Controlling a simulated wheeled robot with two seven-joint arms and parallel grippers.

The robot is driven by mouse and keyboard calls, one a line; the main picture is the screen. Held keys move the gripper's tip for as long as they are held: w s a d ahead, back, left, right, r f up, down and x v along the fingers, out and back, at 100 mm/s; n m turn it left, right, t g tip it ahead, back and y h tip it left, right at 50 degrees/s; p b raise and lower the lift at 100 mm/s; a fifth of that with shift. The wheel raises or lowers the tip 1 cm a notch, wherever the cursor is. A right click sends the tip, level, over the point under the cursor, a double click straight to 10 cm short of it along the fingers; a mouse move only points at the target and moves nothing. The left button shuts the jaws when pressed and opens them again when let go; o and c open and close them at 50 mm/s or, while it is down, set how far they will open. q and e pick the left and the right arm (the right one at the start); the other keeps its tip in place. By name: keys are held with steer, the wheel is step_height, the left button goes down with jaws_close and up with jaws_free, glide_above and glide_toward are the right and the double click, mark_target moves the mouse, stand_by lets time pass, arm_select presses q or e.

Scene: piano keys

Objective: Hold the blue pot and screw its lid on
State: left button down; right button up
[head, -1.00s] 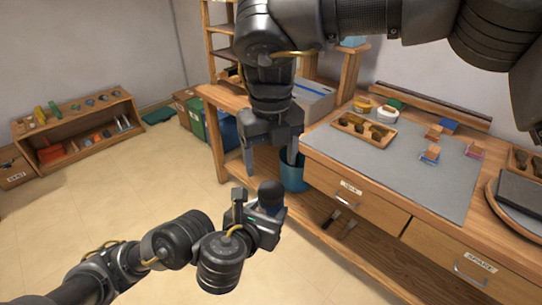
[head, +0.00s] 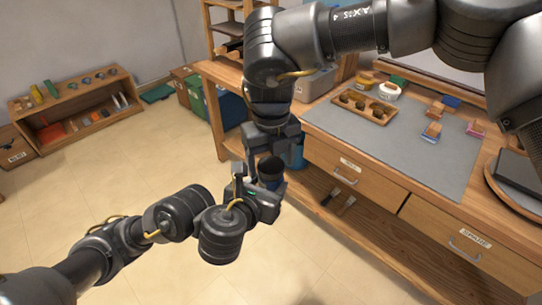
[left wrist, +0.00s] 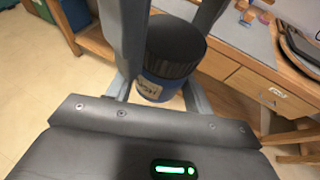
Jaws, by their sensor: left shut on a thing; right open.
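The blue pot (left wrist: 155,88) has a pale label and stands upright between the fingers of my left gripper (left wrist: 158,92), which is shut on it. A black ribbed lid (left wrist: 174,48) sits on top of the pot. How far it is screwed down cannot be told. In the head view the lid (head: 270,168) shows above my left gripper (head: 257,190). My right gripper (head: 271,157) points down from above and is open. Its fingers reach down on either side of the lid, and whether they touch it cannot be told.
A workbench with a grey mat (head: 400,145) stands to the right, holding a wooden tray (head: 365,111) and small blocks. A blue bin (head: 296,152) is partly hidden behind my right gripper. A low shelf (head: 75,110) is at the far left.

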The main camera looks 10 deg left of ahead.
steer(key=c, duration=1)
steer(key=o, duration=1.2)
steer(key=shift+r, duration=0.15)
step_height(320, 180, up, 12)
steer(key=shift+f, duration=0.1)
